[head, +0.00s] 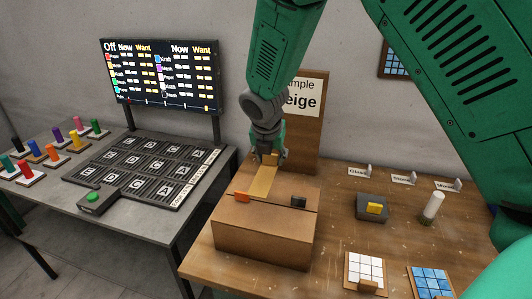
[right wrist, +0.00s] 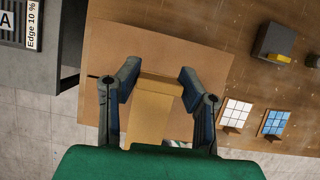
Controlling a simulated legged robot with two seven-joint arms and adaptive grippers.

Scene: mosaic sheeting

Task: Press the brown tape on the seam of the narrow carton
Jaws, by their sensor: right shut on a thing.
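A brown carton (head: 262,238) stands on the wooden table in the head view. It also shows below my gripper in the right wrist view (right wrist: 104,50). A tan-brown tape strip (head: 263,182) lies over or just above the carton's top; contact along the seam cannot be told. My right gripper (head: 268,157) points down at the strip's far end. In the right wrist view, the fingers (right wrist: 160,84) are shut on the tape piece (right wrist: 152,115), a block-like end with a strip running from it. My left gripper is out of view.
An orange piece (head: 243,197) and a dark piece (head: 299,202) sit on the carton's top. A sample board (head: 308,130) stands behind. A grey table (head: 150,222) stands left.

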